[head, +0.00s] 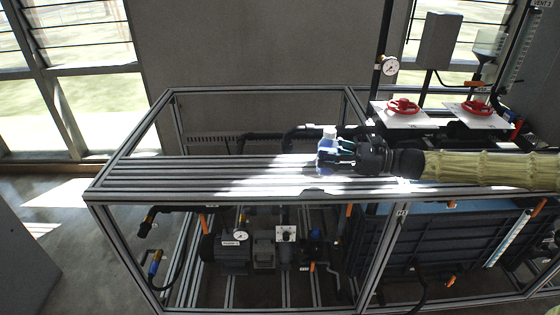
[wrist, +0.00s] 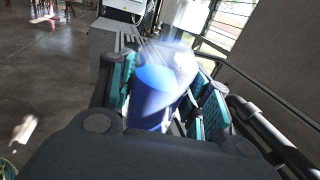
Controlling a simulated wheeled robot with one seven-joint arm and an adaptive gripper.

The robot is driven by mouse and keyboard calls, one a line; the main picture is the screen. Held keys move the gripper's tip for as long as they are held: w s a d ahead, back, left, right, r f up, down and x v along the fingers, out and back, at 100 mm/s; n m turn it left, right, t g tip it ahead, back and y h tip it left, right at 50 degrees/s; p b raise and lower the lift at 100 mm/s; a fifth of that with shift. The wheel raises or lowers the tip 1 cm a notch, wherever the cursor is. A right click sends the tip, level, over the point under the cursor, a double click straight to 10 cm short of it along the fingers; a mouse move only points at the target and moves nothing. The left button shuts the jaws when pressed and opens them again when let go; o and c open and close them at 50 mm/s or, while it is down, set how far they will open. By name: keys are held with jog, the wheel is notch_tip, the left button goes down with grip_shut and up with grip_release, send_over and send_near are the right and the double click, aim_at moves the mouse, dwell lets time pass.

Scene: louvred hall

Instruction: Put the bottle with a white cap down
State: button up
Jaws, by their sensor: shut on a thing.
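The bottle with a white cap (head: 324,150) is blue, with the white cap at its top in the head view. It is upright at or just over the slatted metal bench top (head: 220,171); I cannot tell whether its base touches. My gripper (head: 338,155) reaches in from the right and is shut on the bottle. In the wrist view the blue bottle (wrist: 155,95) sits between the two teal finger pads, and glare washes out its far part. The fingers hide part of the bottle in the head view.
The bench top left of the bottle is bare. Two red valve wheels (head: 403,106) (head: 476,107) on white plates and a gauge (head: 390,66) stand at the right. A frame rail runs behind the bench. A pump (head: 228,250) sits below.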

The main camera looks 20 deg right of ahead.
jog(key=w+x, duration=0.1)
jog(key=x, duration=0.4)
jog(key=w+d+f+x, duration=0.1)
jog(key=x, duration=0.3)
jog(key=w+x, duration=0.1)
jog(key=x, duration=0.4)
jog(key=shift+w+f, duration=0.1)
jog(key=shift+f, duration=0.1)
jog(key=shift+d+f+p, duration=0.1)
jog(key=shift+f+p, duration=0.4)
jog(key=shift+f, duration=1.2)
jog(key=shift+f, duration=0.1)
jog(key=o, duration=1.1)
jog(key=shift+o, duration=0.2)
jog(key=b+v, duration=0.1)
jog(key=v, duration=1.1)
